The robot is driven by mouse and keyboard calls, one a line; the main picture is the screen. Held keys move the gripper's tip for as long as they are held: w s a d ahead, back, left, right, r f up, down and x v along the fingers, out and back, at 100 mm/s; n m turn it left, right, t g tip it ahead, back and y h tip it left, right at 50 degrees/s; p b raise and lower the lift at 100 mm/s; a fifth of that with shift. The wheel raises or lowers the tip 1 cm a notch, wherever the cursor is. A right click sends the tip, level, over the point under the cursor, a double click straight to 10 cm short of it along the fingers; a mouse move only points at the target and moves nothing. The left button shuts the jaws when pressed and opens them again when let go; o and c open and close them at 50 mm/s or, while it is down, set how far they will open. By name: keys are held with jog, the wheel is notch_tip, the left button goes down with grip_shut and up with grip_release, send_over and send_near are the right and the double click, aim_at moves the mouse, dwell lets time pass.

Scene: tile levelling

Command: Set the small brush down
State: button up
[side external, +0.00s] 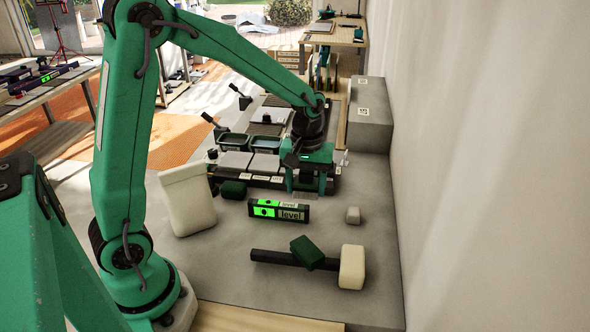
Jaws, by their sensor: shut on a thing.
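My gripper (308,182) is at the near right edge of the tile board, pointing down, its green fingers low over the grey slab. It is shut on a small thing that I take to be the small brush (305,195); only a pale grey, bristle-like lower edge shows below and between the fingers. The rest of it is hidden by the gripper. I cannot tell whether its lower edge touches the slab.
A level (290,213) with green display lies in front of the gripper. Nearer are a white-headed mallet (352,267) and a dark green block (306,250) on its handle. A pale bag (187,200) stands left, a small pale block (353,215) right. A wall bounds the right.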

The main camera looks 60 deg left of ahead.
jog(key=a+f, duration=0.2)
jog(key=a, duration=0.3)
jog(key=s+a+f, duration=0.1)
jog(key=a+f, duration=0.1)
jog(key=a, duration=0.3)
jog(key=s+a+f, duration=0.1)
jog(key=a+f, duration=0.1)
jog(key=a, duration=0.4)
jog(key=shift+s+f, duration=0.1)
jog(key=shift+f, duration=2.3)
jog(key=shift+f, duration=0.15)
jog(key=o, duration=0.9)
jog(key=shift+o, duration=0.2)
notch_tip(320, 180, up, 12)
